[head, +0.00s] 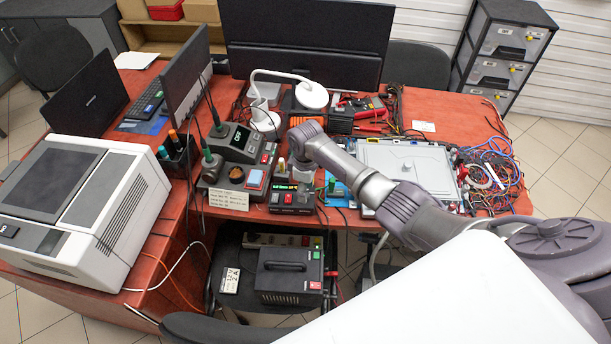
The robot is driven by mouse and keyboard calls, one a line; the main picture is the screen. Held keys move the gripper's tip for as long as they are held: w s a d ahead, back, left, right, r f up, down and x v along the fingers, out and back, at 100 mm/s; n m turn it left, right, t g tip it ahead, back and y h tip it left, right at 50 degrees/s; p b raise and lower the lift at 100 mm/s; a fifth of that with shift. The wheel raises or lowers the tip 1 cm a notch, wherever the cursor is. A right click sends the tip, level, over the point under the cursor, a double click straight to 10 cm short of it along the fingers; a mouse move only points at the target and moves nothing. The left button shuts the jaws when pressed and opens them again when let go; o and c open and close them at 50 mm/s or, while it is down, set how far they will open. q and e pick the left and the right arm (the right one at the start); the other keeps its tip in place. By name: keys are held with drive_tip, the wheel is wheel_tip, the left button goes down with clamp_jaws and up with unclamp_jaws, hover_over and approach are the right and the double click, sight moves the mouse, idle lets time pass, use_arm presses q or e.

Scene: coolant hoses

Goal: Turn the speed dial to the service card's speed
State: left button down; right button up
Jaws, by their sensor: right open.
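A small cream service card (228,199) with several lines of print leans at the table's front edge; its print is too small to read. A black control unit (293,200) with red switches lies just right of it. My right arm reaches in from the right, and my right gripper (302,174) is over the back of this unit, pointing down. It is open, with nothing seen in it. I cannot make out the speed dial; the gripper may cover it. My left gripper is not in view.
Soldering stations (240,143) stand left of the gripper, and a white lamp (312,95) behind it. A light grey panel (405,160) and tangled cables (490,175) are to the right. A large white machine (130,215) fills the left. A black power unit (288,277) sits below the edge.

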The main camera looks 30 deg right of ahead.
wheel_tip(320, 180, up, 10)
idle(0.3)
drive_tip(key=shift+f, duration=0.1)
idle(0.3)
